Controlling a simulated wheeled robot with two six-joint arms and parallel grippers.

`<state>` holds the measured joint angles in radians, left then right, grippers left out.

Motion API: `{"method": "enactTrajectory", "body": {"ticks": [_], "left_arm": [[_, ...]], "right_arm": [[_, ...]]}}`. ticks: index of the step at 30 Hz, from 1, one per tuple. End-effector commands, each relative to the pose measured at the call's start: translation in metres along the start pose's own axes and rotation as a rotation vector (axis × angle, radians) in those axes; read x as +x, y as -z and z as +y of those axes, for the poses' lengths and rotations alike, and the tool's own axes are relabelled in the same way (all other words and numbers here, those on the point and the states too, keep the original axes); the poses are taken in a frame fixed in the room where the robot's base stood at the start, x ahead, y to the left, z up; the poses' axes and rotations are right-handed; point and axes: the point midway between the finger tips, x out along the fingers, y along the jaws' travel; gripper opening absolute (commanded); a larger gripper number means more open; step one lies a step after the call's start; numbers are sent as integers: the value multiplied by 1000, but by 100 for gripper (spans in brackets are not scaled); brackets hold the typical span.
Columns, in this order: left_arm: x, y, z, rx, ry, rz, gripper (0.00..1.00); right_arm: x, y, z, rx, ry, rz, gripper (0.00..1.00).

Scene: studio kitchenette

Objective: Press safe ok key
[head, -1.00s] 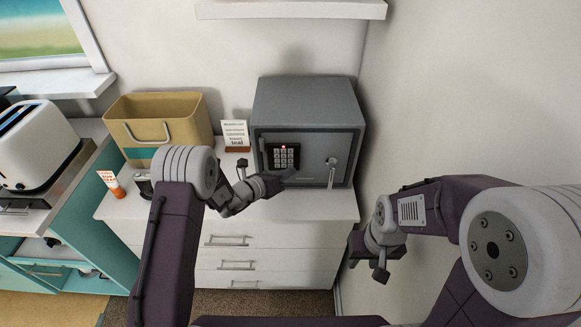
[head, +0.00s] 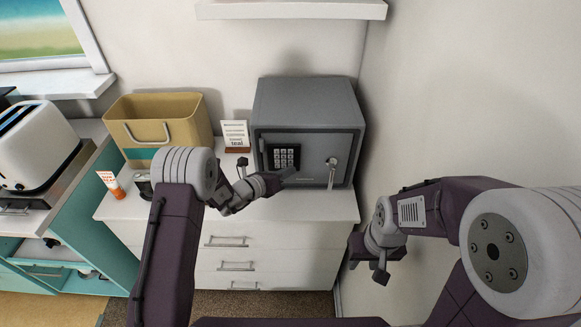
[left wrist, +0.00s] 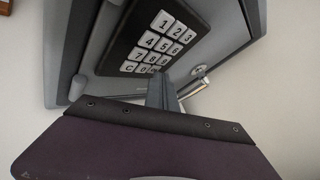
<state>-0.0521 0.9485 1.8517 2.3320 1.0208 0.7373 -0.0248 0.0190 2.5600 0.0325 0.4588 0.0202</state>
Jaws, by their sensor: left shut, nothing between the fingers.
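A grey safe (head: 308,100) stands on a white drawer unit. Its black keypad (head: 284,157) is on the left part of the door. In the left wrist view the keypad (left wrist: 150,38) shows white digit keys and a C key (left wrist: 128,67). My left gripper (head: 291,173) is shut and empty, at the lower right of the keypad. In the left wrist view its fingers (left wrist: 158,82) reach the bottom row's right end and hide the OK key's place; I cannot tell whether they touch. My right gripper (head: 379,266) hangs to the right, away from the safe; its jaw state is unclear.
A note card (head: 235,134), a tan bin (head: 175,110) and an orange-white tube (head: 113,187) stand left of the safe. A wall is close on the right; a shelf (head: 290,10) hangs above.

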Motion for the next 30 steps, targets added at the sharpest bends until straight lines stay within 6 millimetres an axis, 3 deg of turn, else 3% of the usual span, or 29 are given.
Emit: {"method": "enactTrajectory", "body": {"ticks": [23,30], "left_arm": [[-11,8,-8,0,0,-1,0],[-25,19,-18,-1,-1,1,0]], "right_arm": [[3,0,0,0,0,0,36],[6,-1,0,0,0,0,36]]}}
